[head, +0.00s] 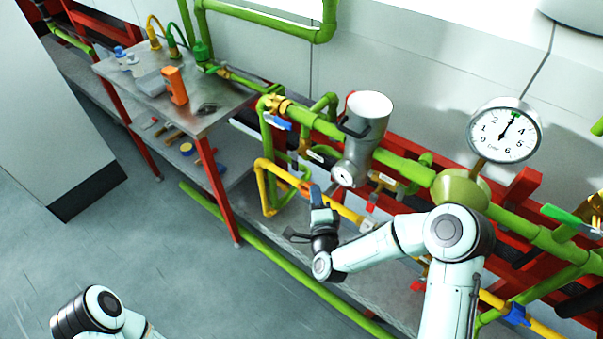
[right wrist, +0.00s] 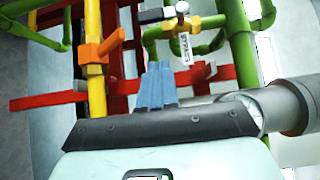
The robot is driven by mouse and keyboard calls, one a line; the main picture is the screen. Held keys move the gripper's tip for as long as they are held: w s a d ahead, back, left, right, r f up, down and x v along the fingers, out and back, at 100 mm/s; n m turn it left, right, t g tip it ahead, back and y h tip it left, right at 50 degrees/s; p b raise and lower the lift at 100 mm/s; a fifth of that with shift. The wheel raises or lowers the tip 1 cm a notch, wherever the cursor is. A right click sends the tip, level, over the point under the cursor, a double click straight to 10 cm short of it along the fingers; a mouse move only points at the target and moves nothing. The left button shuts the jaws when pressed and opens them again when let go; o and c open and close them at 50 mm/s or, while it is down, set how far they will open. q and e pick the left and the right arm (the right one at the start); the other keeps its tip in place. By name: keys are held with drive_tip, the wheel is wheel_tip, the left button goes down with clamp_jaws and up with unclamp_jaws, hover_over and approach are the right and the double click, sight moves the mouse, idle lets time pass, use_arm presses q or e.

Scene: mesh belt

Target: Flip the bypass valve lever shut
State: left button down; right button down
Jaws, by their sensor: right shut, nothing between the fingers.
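An orange lever (right wrist: 102,46) sits on an upright yellow pipe (right wrist: 96,95) in the right wrist view, tilted to the pipe. In the head view a small orange part (head: 306,187) shows on the yellow pipe (head: 267,190). My right gripper (head: 317,196) is shut and empty, in front of the pipes just right of that orange part. In the right wrist view its closed fingers (right wrist: 156,84) lie right of the lever, apart from it in the picture. My left gripper is out of view.
A grey cylinder with a small gauge (head: 368,112) stands right of the yellow pipe. A large dial gauge (head: 505,132) is farther right. Green pipes (head: 405,167) and red frames surround the fingers. A metal table (head: 215,93) stands left; floor (head: 200,265) is open in front.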

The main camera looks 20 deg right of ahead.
sight(295, 161)
drive_tip(key=w, duration=0.2)
drive_tip(key=w+a+p, duration=0.1)
drive_tip(key=w, duration=0.2)
drive_tip(key=w+a, duration=0.1)
drive_tip(key=w, duration=0.2)
